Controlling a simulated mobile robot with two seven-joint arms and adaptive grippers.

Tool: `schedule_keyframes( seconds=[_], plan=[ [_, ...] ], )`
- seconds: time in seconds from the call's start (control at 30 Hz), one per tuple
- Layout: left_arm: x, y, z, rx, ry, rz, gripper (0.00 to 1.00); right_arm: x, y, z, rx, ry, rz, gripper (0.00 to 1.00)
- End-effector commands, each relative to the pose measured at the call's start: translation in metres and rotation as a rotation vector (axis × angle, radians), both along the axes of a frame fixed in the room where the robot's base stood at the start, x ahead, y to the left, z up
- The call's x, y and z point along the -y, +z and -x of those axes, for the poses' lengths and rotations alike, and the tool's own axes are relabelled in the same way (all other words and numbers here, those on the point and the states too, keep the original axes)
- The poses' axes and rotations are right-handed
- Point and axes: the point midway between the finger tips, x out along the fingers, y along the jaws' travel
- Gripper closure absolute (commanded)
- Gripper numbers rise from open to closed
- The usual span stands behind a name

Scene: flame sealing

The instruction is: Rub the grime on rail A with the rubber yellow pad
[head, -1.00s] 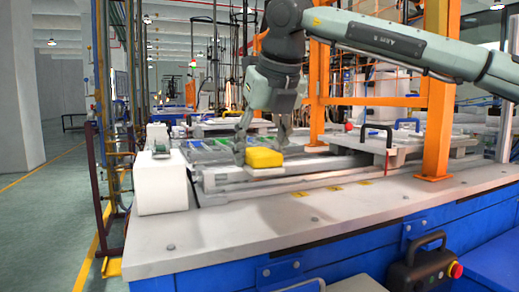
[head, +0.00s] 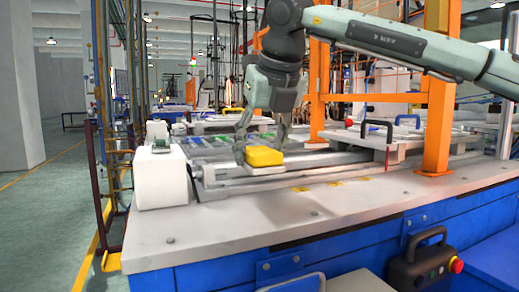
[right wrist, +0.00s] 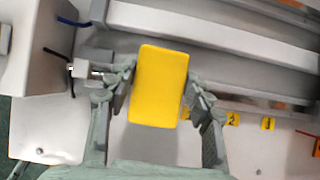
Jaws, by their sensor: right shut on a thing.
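My right gripper (head: 262,140) is shut on the yellow rubber pad (head: 265,156), which has a pale underside. In the right wrist view the pad (right wrist: 160,86) sits between the two fingers (right wrist: 158,100). The pad is over the front part of the long grey rails (head: 315,170), near their left end. In the right wrist view the rails (right wrist: 225,55) run behind and beside the pad. I cannot tell whether the pad touches a rail. I see no clear grime and no readable letter A on a rail. My left gripper is not in view.
An orange post (head: 437,120) and a plate with a black handle (head: 376,130) stand to the right. The front tabletop (head: 260,225) is mostly clear.

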Motion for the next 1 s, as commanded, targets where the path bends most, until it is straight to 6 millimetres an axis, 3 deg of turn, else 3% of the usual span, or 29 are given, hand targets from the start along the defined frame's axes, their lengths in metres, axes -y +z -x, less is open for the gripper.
schedule_keyframes(
  seconds=[0.73,1.0],
  plan=[
    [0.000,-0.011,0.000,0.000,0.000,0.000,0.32,0.001,-0.012,0.000,0.001,-0.001,-0.001,0.79],
    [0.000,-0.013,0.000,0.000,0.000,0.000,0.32,0.018,-0.012,-0.008,0.001,-0.003,-0.002,0.79]
  ],
)
